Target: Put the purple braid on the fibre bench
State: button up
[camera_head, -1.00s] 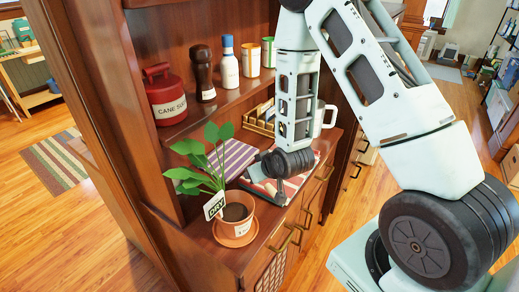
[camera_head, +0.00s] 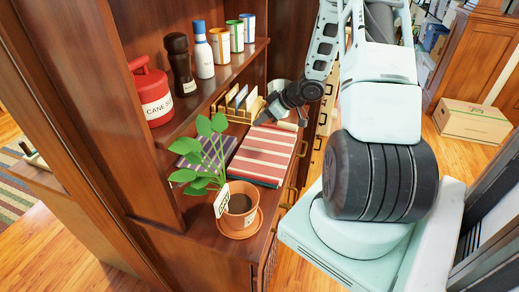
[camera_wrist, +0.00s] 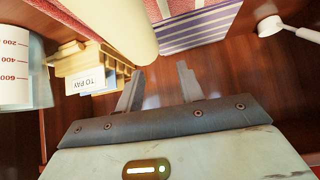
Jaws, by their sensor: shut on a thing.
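No thing that I can surely name as the purple braid shows in either view. My gripper (camera_wrist: 160,80) hangs above the cupboard's counter, and in the head view its fingertips (camera_head: 262,119) are beside the red striped cloths. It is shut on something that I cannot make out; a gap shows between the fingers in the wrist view. A pale cream rounded thing (camera_wrist: 124,28) shows just past the left fingertip. A flat purple and white striped thing (camera_head: 217,150) lies beside the cloths, and also shows in the wrist view (camera_wrist: 200,27). I cannot make out the fibre bench.
Red striped cloths (camera_head: 262,157) lie on the counter behind a potted plant (camera_head: 241,205). A letter rack (camera_head: 228,112) and a measuring jug (camera_wrist: 18,75) are near my gripper. A shelf holds a red canister (camera_head: 152,98) and several jars. A cardboard box (camera_head: 472,121) stands at right.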

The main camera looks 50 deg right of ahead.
jog(key=shift+s+d, duration=0.2)
jog(key=shift+d, duration=0.15)
jog(key=shift+f+p, duration=0.45)
jog(key=shift+f, duration=4.35)
jog(key=shift+f, duration=0.15)
jog(key=shift+f, duration=0.1)
jog(key=o, duration=1.1)
jog(key=shift+c, duration=0.2)
jog(key=shift+b, duration=0.5)
